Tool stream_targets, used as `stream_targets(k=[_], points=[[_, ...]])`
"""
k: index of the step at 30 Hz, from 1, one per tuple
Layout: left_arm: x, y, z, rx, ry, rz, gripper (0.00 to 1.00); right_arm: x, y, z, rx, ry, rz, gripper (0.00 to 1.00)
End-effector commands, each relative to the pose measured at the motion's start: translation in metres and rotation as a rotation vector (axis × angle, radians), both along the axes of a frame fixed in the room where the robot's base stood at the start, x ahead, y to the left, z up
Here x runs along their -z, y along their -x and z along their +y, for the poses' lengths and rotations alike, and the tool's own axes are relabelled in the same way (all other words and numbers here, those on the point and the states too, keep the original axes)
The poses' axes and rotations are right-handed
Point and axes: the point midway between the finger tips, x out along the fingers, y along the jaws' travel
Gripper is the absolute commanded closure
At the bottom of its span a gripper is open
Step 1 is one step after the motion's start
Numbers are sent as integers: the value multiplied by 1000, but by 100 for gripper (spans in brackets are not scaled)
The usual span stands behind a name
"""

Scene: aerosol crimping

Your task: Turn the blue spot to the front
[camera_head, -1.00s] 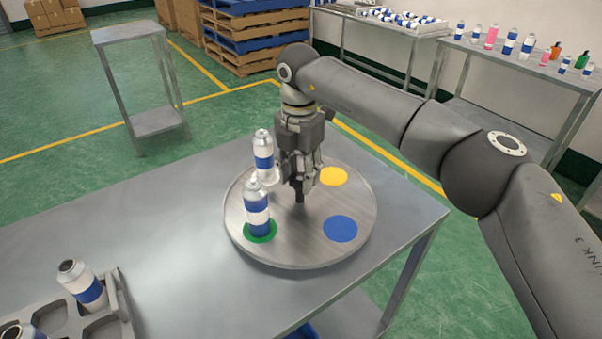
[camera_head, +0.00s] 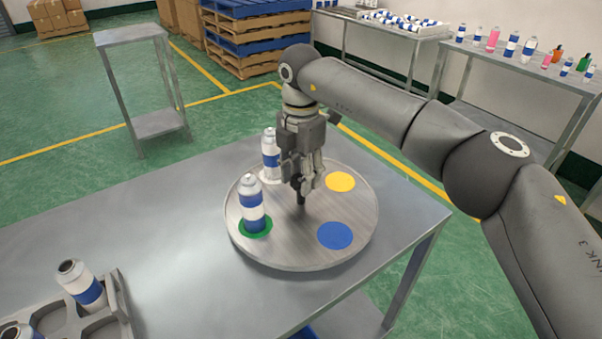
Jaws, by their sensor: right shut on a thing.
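A round metal turntable (camera_head: 290,245) sits on the table. Its blue spot (camera_head: 335,236) is bare and lies at the front right of the disc. A yellow spot (camera_head: 340,182), also bare, lies at the back right. A white-and-blue can (camera_head: 252,205) stands upright on the green spot (camera_head: 255,228) at the front left. A second can (camera_head: 270,150) stands at the back left on a pale spot. My right gripper (camera_head: 300,192) points down at the disc's middle, shut on a dark central knob (camera_head: 300,198) that its fingers partly hide. My left gripper is out of view.
The grey table (camera_head: 190,240) is clear around the disc. A grey rack (camera_head: 110,325) with cans is at the lower left. A small stand (camera_head: 130,38), pallets (camera_head: 255,45) and a bench with bottles (camera_head: 500,60) stand behind.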

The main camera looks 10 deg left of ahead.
Motion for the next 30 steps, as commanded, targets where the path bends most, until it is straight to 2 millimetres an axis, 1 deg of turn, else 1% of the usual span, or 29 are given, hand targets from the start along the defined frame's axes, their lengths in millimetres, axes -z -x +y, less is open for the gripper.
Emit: stream_targets(k=[3,4,8,9,17,20,23,26,30], points=[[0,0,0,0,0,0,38,0,0,0,-2,0,0,100],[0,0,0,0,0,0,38,0,0,0,-2,-1,1,56],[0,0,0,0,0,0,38,0,0,0,-2,-1,1,40],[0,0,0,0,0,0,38,0,0,0,-2,-1,1,38],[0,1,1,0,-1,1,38,0,0,0,-2,0,0,38],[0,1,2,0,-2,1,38,-5,0,0,-1,0,-1,38],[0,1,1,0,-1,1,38,-17,-1,1,-1,-2,-3,38],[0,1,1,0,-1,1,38,-36,-1,1,-1,-2,-4,38],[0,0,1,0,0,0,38,-69,0,1,-1,-1,-4,38]])
